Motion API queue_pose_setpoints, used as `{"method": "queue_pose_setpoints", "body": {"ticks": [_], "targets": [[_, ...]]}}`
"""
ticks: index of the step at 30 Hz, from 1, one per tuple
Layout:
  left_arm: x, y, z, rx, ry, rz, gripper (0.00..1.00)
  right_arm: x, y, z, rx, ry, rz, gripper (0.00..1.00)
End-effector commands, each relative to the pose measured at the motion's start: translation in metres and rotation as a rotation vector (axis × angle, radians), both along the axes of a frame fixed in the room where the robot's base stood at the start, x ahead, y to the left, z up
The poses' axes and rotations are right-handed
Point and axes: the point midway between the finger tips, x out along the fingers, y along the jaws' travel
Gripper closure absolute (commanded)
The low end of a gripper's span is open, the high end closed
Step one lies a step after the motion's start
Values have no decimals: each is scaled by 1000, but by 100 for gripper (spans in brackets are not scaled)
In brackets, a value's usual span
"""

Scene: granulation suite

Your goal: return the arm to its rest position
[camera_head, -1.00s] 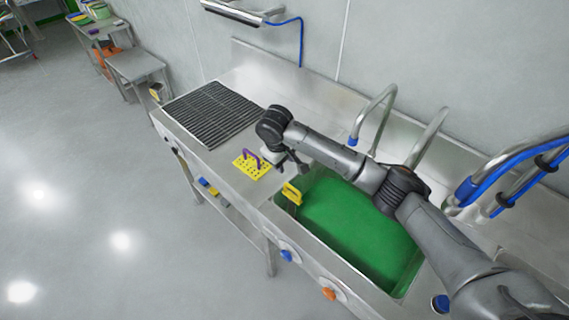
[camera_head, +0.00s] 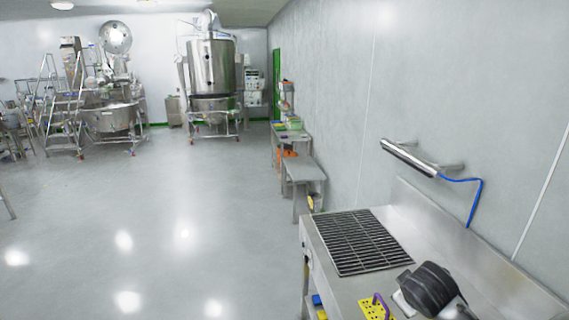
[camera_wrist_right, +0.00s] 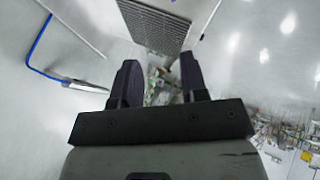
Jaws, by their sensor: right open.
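My right arm shows only as a dark wrist joint (camera_head: 430,289) at the bottom right of the head view, over the steel sink counter. Its gripper is cut off by the lower edge there. In the right wrist view my right gripper (camera_wrist_right: 158,80) has its two dark fingers apart, with nothing between them. A yellow perforated plate with a purple handle (camera_head: 372,309) lies on the counter beside the wrist, partly cut off. My left gripper is in neither view.
A black drain grate (camera_head: 357,241) is set in the counter (camera_head: 402,243); it also shows in the right wrist view (camera_wrist_right: 153,27). A wall-mounted bar with a blue hose (camera_head: 415,158) hangs above. Steel side tables (camera_head: 301,168) stand beyond. The floor (camera_head: 160,230) at left is clear.

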Motion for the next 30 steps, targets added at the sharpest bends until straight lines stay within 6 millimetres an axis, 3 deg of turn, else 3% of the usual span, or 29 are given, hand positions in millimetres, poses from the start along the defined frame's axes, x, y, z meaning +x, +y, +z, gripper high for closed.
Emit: {"method": "queue_pose_setpoints", "body": {"ticks": [1, 4, 7, 11, 14, 20, 30], "targets": [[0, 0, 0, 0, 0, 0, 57, -1, 12, 21, -3, -74, 34, 60], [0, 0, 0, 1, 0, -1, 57, -9, 35, 53, -1, -218, 98, 60], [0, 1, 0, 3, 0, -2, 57, -26, 56, 65, 19, -331, 146, 60], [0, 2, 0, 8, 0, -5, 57, -58, 75, 61, 74, -432, 172, 60], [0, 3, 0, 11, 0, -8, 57, -86, 82, 46, 128, -470, 164, 60], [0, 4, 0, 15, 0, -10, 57, -149, 82, -8, 244, -445, 89, 60], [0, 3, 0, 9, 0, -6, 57, -269, 74, -136, 385, -153, -90, 60]]}}
